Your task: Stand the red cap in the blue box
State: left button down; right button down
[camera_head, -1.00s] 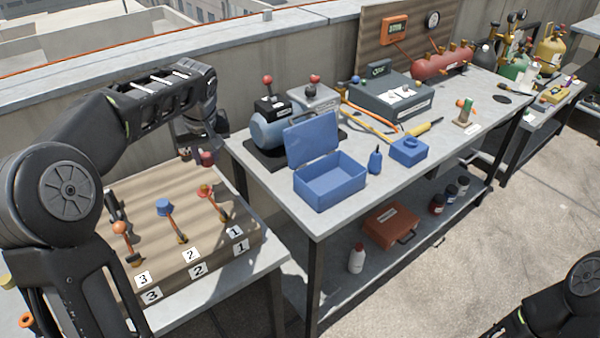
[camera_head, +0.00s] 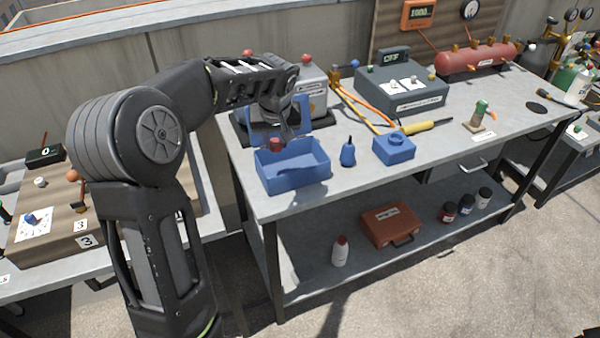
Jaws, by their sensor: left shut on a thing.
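The red cap (camera_head: 275,144) is held in my left gripper (camera_head: 277,136), which is shut on it. The gripper hangs over the back part of the blue box (camera_head: 293,179), with the cap near the level of the rim. I cannot tell whether the cap touches the box. My right gripper is not in view.
A blue squeeze bottle (camera_head: 348,152) and a blue block (camera_head: 394,149) stand right of the box. A grey device (camera_head: 402,88) and orange hoses are behind them. A wooden panel (camera_head: 62,215) lies on the left table.

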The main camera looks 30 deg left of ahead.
pick_arm(q)
jog(key=shift+d, duration=0.1)
send_near(278, 170)
jog(key=shift+x, duration=0.9)
jog(key=shift+s, duration=0.1)
jog(key=shift+f+p, duration=0.3)
jog(key=shift+f, duration=1.55)
jog(key=shift+f, duration=0.15)
jog(key=c, duration=1.6)
grip_release()
jog(key=shift+o, duration=1.1)
